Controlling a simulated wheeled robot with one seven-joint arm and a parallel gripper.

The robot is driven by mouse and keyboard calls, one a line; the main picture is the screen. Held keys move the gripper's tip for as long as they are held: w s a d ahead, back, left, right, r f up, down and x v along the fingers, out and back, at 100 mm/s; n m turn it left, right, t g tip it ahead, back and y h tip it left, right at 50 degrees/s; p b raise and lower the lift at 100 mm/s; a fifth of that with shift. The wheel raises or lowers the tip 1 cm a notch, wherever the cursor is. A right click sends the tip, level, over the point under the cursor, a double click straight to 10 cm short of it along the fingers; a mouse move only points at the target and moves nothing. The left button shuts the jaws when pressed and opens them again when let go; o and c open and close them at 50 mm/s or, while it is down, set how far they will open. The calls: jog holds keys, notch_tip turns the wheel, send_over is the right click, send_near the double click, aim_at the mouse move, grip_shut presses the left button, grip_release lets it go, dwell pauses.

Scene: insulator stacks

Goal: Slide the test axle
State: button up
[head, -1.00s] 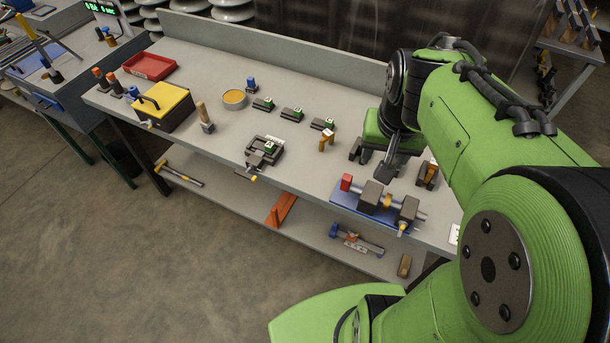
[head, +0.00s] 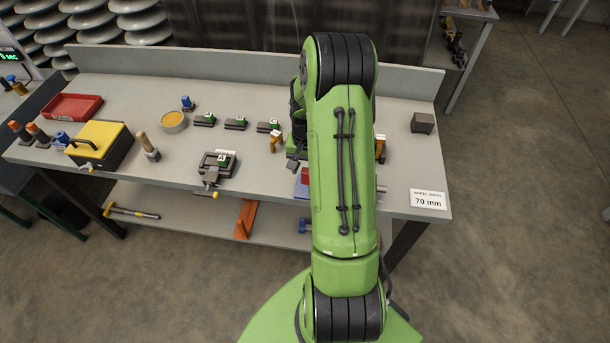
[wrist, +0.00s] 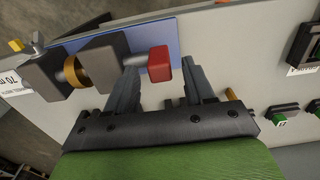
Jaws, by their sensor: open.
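The test axle is a steel rod with a red block (wrist: 159,64) on its end. It runs through two dark blocks, the nearer one (wrist: 105,54) beside the red block and the farther one (wrist: 40,76) at the left, with a brass-coloured ring (wrist: 76,70) between them. All sit on a blue plate (wrist: 195,34). In the wrist view my gripper (wrist: 160,68) is open, with one finger on each side of the red block; I cannot tell whether either touches it. In the head view my arm hides most of the fixture; a bit of the red block (head: 304,177) shows.
A dark cube (head: 422,123) and a 70 mm sign (head: 428,200) stand on the bench at the right. A small vise (head: 215,168), green-topped pieces (head: 236,123), a yellow-topped box (head: 100,143) and a red tray (head: 72,106) are to the left.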

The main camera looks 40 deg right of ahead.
notch_tip(320, 180, down, 4)
jog(key=shift+r, duration=0.2)
grip_shut()
